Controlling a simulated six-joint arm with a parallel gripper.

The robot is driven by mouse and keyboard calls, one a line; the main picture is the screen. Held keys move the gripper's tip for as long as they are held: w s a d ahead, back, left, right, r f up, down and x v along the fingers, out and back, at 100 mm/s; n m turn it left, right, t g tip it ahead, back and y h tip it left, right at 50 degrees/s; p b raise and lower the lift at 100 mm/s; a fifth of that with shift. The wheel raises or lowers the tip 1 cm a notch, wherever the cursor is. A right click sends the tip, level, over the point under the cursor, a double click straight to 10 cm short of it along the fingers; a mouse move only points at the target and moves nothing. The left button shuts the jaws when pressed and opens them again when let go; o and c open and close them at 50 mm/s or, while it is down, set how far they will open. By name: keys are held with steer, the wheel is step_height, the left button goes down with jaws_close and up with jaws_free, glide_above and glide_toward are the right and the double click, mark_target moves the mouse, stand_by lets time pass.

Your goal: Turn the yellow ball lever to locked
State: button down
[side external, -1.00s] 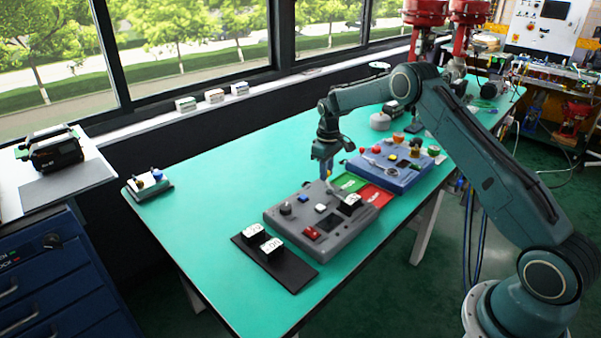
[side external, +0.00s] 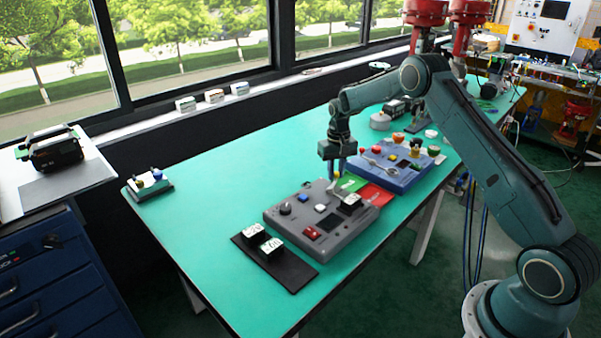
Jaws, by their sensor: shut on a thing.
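My gripper (side external: 340,172) points down at the back right of the grey control box (side external: 275,219), at its edge near the blue box. It is shut on the yellow ball lever (side external: 341,166), of which only a small yellow patch shows between the fingers. The lever's shaft and pivot are mostly hidden or too small to make out. No locked marking can be read at this size.
A blue box (side external: 412,180) with several knobs and a spoon-like handle stands close behind. Green (side external: 352,182) and red (side external: 377,196) plates lie between the boxes. A black tray (side external: 290,276) with two white-topped blocks lies in front.

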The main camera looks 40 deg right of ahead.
mark_target(336, 172)
steer(key=shift+r, duration=0.1)
steer(key=c, duration=1.3)
jaws_free()
step_height(336, 172, up, 14)
steer(key=shift+f, duration=0.15)
